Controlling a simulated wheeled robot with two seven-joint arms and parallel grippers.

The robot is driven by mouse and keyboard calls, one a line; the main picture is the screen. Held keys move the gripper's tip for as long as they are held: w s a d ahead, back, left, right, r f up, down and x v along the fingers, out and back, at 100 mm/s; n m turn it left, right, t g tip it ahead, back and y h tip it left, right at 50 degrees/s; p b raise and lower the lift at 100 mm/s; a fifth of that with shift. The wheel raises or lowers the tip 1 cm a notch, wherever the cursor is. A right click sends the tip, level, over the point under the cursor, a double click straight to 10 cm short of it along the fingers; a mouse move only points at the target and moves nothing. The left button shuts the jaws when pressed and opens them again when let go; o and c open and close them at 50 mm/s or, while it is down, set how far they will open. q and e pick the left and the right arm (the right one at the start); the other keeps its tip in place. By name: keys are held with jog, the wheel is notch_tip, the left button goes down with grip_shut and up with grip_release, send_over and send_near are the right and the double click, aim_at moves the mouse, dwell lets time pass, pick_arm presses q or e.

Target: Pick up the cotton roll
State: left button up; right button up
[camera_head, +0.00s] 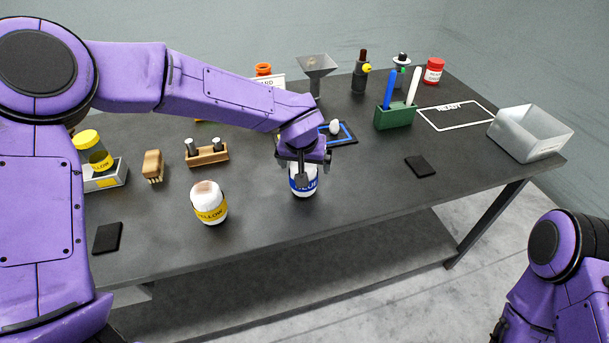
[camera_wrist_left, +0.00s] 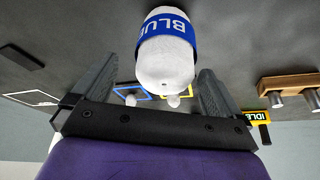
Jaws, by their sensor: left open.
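A white cotton roll with a blue band (camera_head: 303,186) stands upright near the front middle of the table. Its band, reading BLUE, shows large in the left wrist view (camera_wrist_left: 165,45). My left gripper (camera_head: 303,172) is open just above and around the top of this roll, partly hiding it. In the left wrist view its two fingers stand on either side of the roll, with gaps visible. A second white roll with a yellow band (camera_head: 209,203) stands to the left, apart from the gripper. My right gripper is out of view; only part of that arm shows.
The dark table (camera_head: 370,190) also bears a brush (camera_head: 153,167), a wooden holder (camera_head: 207,155), a green pen holder (camera_head: 394,117), a metal bin (camera_head: 530,133), a funnel (camera_head: 316,66) and a black pad (camera_head: 420,166).

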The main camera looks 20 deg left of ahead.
pick_arm(q)
jog(key=x, duration=0.3)
jog(key=shift+a+f, duration=0.35)
jog(key=shift+f, duration=0.05)
jog(key=shift+w+f, duration=0.4)
jog(key=shift+s+r, duration=0.1)
jog(key=c, duration=1)
